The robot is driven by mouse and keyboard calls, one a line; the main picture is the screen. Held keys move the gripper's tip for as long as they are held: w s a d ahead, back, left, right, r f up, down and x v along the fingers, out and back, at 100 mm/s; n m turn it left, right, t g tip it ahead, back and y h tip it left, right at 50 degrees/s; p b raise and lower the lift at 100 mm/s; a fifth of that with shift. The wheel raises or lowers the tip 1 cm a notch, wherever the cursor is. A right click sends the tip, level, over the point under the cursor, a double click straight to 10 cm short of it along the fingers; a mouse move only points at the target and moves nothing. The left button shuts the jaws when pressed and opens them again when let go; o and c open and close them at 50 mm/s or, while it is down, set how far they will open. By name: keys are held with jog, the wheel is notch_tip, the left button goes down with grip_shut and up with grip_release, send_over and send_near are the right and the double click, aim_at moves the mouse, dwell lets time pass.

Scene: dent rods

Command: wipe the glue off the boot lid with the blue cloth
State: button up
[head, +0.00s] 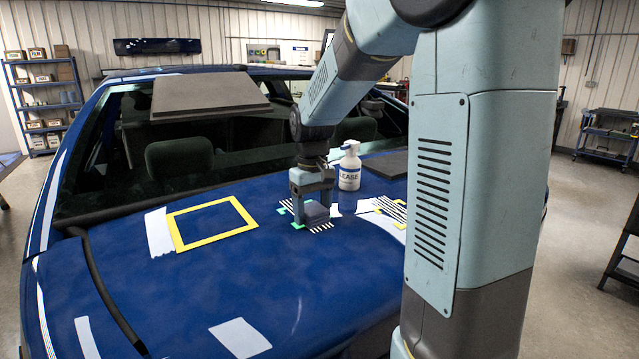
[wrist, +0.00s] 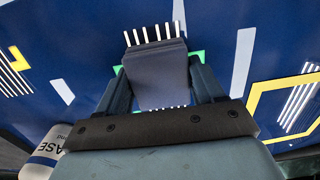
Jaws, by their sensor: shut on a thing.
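The blue cloth (head: 317,213) looks like a folded blue-grey pad, held low over the boot lid (head: 290,265). My gripper (head: 311,210) is shut on it. In the wrist view the cloth (wrist: 160,75) sits between the two fingers of my gripper (wrist: 162,82). Green corner marks (head: 283,204) and a black-and-white striped patch (head: 321,228) show around and under the cloth. I cannot make out the glue; the cloth covers the middle of the green-marked area. I cannot tell whether the cloth touches the lid.
A yellow frame (head: 213,223) lies on the lid to the left. A white spray bottle (head: 349,168) stands behind my gripper, beside a dark pad (head: 389,164). Another striped patch (head: 389,207) lies to the right. A grey pad (head: 210,97) leans at the rear window.

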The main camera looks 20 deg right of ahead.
aim_at(315, 210)
jog(key=shift+s+d, duration=0.15)
jog(key=shift+s, duration=0.25)
jog(key=shift+s+r, duration=0.1)
jog(key=shift+s, duration=0.2)
jog(key=shift+w+r, duration=0.2)
jog(key=shift+r, duration=0.7)
jog(key=shift+s+r, duration=0.1)
jog(key=shift+r, duration=2.85)
